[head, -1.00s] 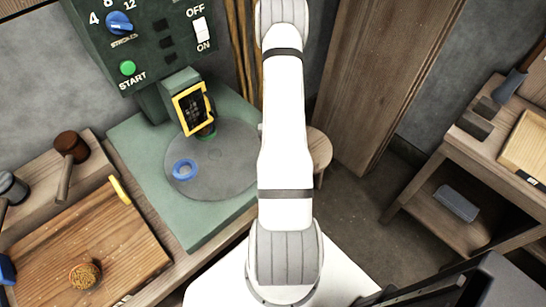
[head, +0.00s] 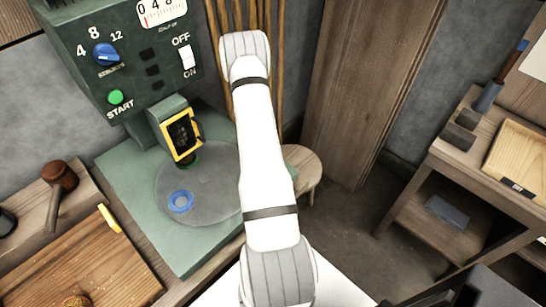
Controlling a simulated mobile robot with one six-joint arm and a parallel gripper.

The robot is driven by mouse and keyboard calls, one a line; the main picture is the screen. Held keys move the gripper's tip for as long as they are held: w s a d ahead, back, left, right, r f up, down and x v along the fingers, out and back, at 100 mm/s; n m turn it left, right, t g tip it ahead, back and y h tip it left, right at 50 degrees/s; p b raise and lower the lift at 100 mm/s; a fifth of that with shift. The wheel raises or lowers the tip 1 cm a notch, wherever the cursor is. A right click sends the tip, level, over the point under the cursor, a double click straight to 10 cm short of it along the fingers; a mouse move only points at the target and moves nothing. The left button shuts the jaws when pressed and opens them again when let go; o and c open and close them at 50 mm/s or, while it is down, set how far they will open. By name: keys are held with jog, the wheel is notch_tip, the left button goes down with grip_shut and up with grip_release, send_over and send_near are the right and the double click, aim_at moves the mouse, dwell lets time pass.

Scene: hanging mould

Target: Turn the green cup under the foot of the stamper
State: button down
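The stamper is a dark green machine (head: 130,60) at the upper left, with a dial, a START button and an OFF/ON switch. Its yellow-framed guard (head: 181,135) stands over the back of a round grey turntable (head: 212,198). My arm rises past the turntable's right side; my gripper is out of view.
A wooden board (head: 75,260) and a mallet (head: 58,185) lie at the left. A round wooden stool (head: 304,163) stands behind my arm. A bench with a wooden tray (head: 515,150) is at the right. The floor between is clear.

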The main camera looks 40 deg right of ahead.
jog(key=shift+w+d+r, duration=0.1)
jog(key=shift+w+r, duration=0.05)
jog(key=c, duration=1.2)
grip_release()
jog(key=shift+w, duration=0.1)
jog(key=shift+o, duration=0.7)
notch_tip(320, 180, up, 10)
jog(key=p, duration=0.8)
jog(key=shift+p, duration=0.4)
